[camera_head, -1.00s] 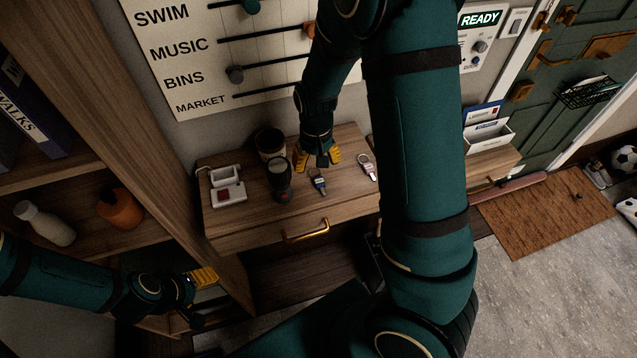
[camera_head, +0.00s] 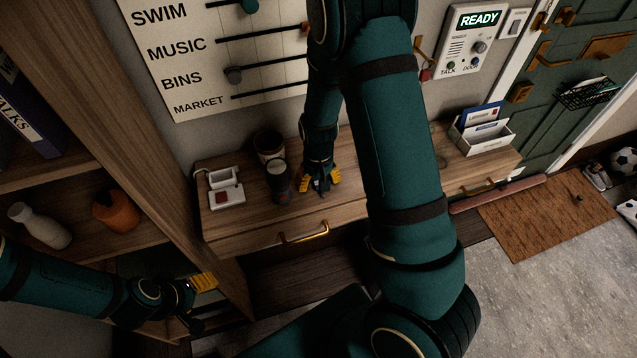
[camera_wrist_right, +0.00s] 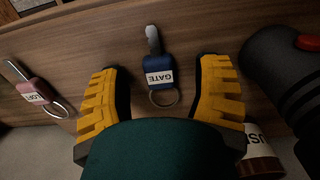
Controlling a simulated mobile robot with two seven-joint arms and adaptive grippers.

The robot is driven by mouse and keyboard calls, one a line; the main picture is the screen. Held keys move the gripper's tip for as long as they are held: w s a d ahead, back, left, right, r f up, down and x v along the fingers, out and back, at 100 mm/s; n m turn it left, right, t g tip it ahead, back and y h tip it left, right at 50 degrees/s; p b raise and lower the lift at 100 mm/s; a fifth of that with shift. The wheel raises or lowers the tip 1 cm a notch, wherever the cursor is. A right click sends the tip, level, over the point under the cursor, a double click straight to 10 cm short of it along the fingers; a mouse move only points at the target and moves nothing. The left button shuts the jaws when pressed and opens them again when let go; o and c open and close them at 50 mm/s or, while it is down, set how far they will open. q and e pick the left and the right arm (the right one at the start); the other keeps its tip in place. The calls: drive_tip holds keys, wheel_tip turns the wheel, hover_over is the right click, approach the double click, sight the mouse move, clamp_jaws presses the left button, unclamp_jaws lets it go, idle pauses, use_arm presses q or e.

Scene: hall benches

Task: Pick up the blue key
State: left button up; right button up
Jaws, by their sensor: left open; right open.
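The blue key (camera_wrist_right: 157,66) has a blue tag marked GATE, a metal shaft and a ring, and lies on the wooden console top. In the right wrist view it sits between the two yellow fingers of my right gripper (camera_wrist_right: 161,78), which is open, with a gap on each side. In the head view my right gripper (camera_head: 321,181) is low over the console and hides most or all of the key. My left gripper (camera_head: 201,300) is open and empty at the lower left, beside the shelf unit and away from the key.
A dark flashlight (camera_head: 279,185) stands close to the left of my right gripper, with a mug (camera_head: 268,147) behind it. A white device (camera_head: 226,192) is further left. A pink-tagged key (camera_wrist_right: 38,92) lies on the console's other side. A letter holder (camera_head: 484,139) stands at right.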

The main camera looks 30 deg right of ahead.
drive_tip(key=c, duration=1)
drive_tip(key=shift+o, duration=0.2)
wheel_tip(320, 180, up, 10)
drive_tip(key=p, duration=0.1)
drive_tip(key=shift+p, duration=0.3)
